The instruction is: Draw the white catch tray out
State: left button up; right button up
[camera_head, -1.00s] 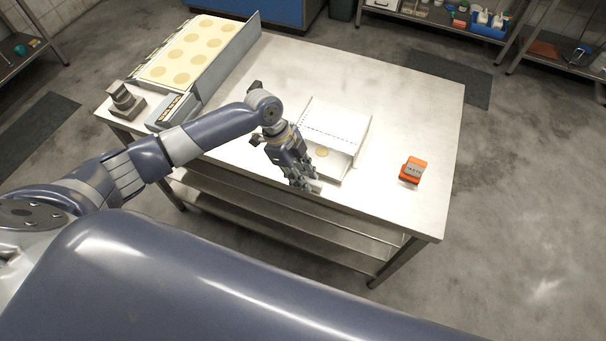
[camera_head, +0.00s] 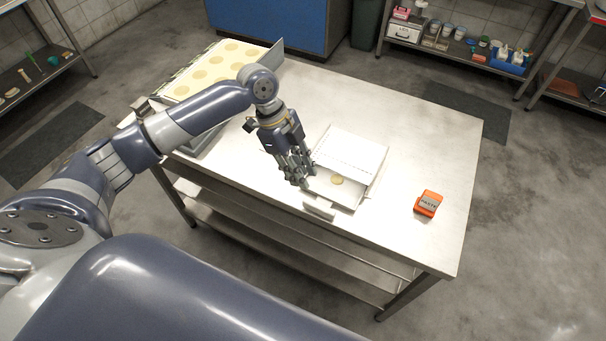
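The white catch tray (camera_head: 350,195) sticks out of the front of a white box-like housing (camera_head: 355,150) on the steel table. A small yellowish disc (camera_head: 337,180) lies in the tray. A pale handle piece (camera_head: 319,208) shows at the tray's front edge. My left gripper (camera_head: 302,183) points down at the tray's left front side, just behind the handle in the picture. Its fingers look close together, but I cannot tell whether they are open or shut, or whether they touch the tray. My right gripper is out of view.
An orange block with a label (camera_head: 428,203) sits on the steel table (camera_head: 410,115) right of the tray. A board with pale yellow discs (camera_head: 215,65) is at the back left, partly behind my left arm. The table's front edge is close to the tray.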

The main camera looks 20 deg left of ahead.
pick_arm(q)
jog(key=shift+w+d+f, duration=0.1)
grip_shut()
jog(key=n+g+y+b, duration=0.2)
jog(key=n+y+b, duration=0.35)
jog(key=n, duration=1.25)
send_near(323, 201)
jog(key=shift+h, duration=0.35)
jog(key=x, duration=0.1)
jog(key=p+x, duration=0.2)
jog(key=x, duration=0.1)
jog(key=shift+w+a, duration=0.1)
jog(key=shift+a, duration=0.2)
jog(key=shift+x, duration=0.85)
